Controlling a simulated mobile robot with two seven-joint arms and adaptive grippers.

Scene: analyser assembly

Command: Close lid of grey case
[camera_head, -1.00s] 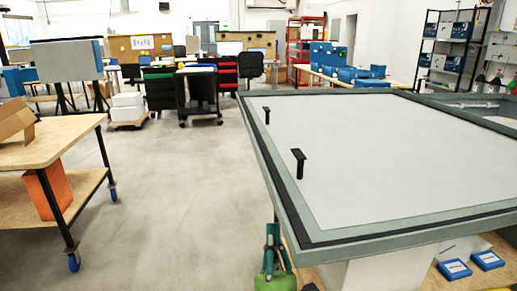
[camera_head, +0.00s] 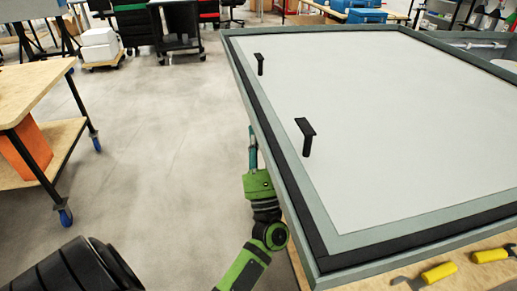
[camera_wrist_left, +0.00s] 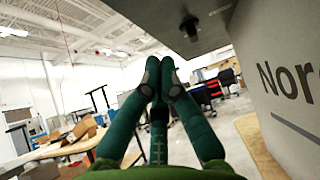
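The grey case's lid (camera_head: 410,130) is a large, flat, light grey panel with a dark border and two black posts, seen from above. My left gripper (camera_head: 252,135) is beside the lid's left edge, its fingers pointing away from me. In the left wrist view the green fingertips (camera_wrist_left: 159,66) are together with nothing visible between them. A grey panel (camera_wrist_left: 175,12) with a dark round fitting is overhead there. The case's side wall (camera_wrist_left: 290,85), with partly cut-off lettering, stands at right. Contact between fingers and lid is unclear. My right gripper is out of view.
A wooden cart (camera_head: 30,85) with an orange box (camera_head: 28,150) stands at left. The floor (camera_head: 150,140) between cart and lid is clear. Yellow-handled tools (camera_head: 438,272) lie on the wooden surface at lower right. Black carts (camera_head: 180,30) stand farther back.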

